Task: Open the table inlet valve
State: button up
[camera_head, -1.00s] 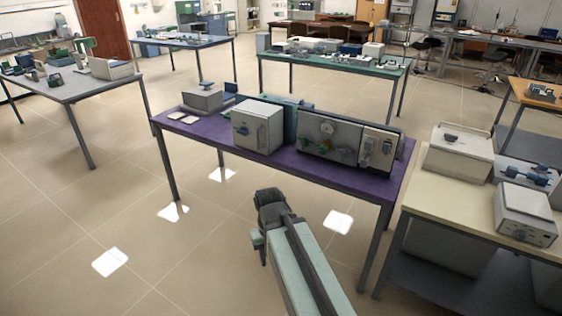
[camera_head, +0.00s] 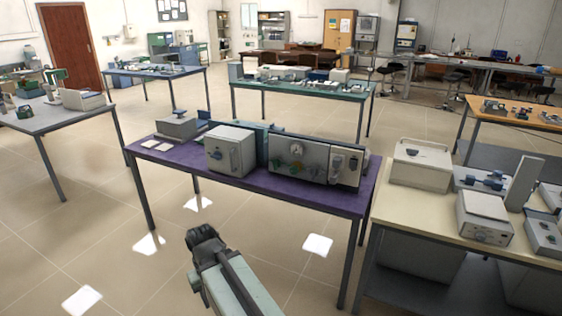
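A grey panel (camera_head: 312,162) with a round gauge (camera_head: 296,149) stands on the purple table (camera_head: 300,196) in the middle of the view. Small valve handles sit on its front: a green one (camera_head: 297,166) below the gauge and a blue one (camera_head: 320,173) to its right. Which of them is the table inlet valve I cannot tell. My gripper (camera_head: 200,236) is in front of the purple table, over the floor, apart from the panel and touching nothing visible. It looks dark and small, and its finger opening is not clear.
A light box (camera_head: 230,150) and a grey device (camera_head: 177,127) share the purple table. A cream table (camera_head: 400,206) with several instruments stands close on the right. Tiled floor (camera_head: 130,285) is free at the front left.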

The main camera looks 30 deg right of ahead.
aim_at(276, 163)
jog(key=z, duration=0.1)
jog(key=i, duration=1.6)
jog(key=u, duration=0.55)
